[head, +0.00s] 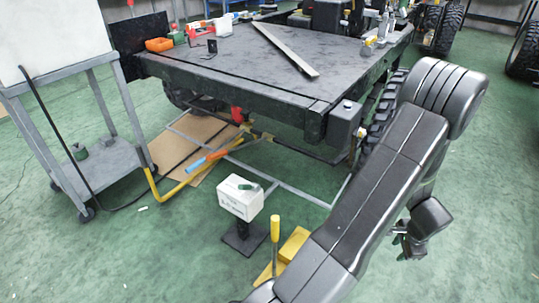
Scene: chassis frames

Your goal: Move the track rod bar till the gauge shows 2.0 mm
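A white box with dark, unreadable lettering (240,197) stands on a black post and base; it may be the gauge readout. Behind it, low under the chassis front, a yellow bent bar (176,190) with orange and blue sleeves (207,160) runs up to the right. A thin dark rod (300,151) under the chassis edge may be the track rod bar; I cannot tell for sure. My gripper (404,246) hangs at the right, well apart from the bars and the box, touching nothing visible. Its fingers are too small and dark to tell open from shut.
The chassis deck (215,65) carries tools, an orange tray (159,44) and a long metal strip (285,48). A grey trolley (125,95) stands left. A yellow block (294,244) and yellow-handled post (275,230) stand near my arm.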

